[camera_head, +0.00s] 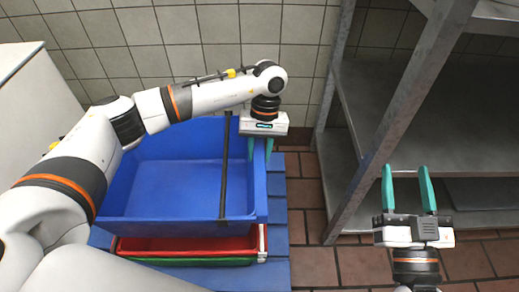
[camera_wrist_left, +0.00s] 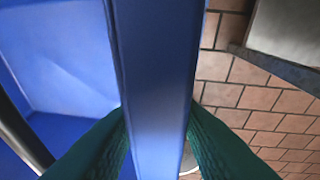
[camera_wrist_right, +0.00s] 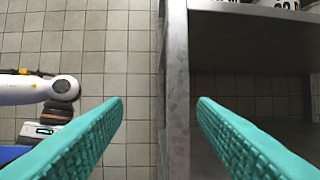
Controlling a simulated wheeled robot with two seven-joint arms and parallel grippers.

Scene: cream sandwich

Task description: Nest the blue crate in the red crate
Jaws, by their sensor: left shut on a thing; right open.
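The blue crate (camera_head: 175,186) is at the left of the head view, above the red crate (camera_head: 190,244), whose front edge shows below it. My left gripper (camera_head: 260,150) is shut on the blue crate's right wall; in the left wrist view the green fingers (camera_wrist_left: 158,125) stand on both sides of the blue crate's rim (camera_wrist_left: 155,70). The blue crate hides most of the red crate, so I cannot tell how far one sits inside the other. My right gripper (camera_head: 408,190) is open and empty at the right; its fingers also show apart in the right wrist view (camera_wrist_right: 160,115).
A green crate edge (camera_head: 190,262) shows under the red crate, on a blue base (camera_head: 277,250). A metal shelf rack (camera_head: 385,110) stands on the right, close to my right gripper. A white cabinet (camera_head: 35,105) is at the left. Tiled floor (camera_head: 312,265) lies between.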

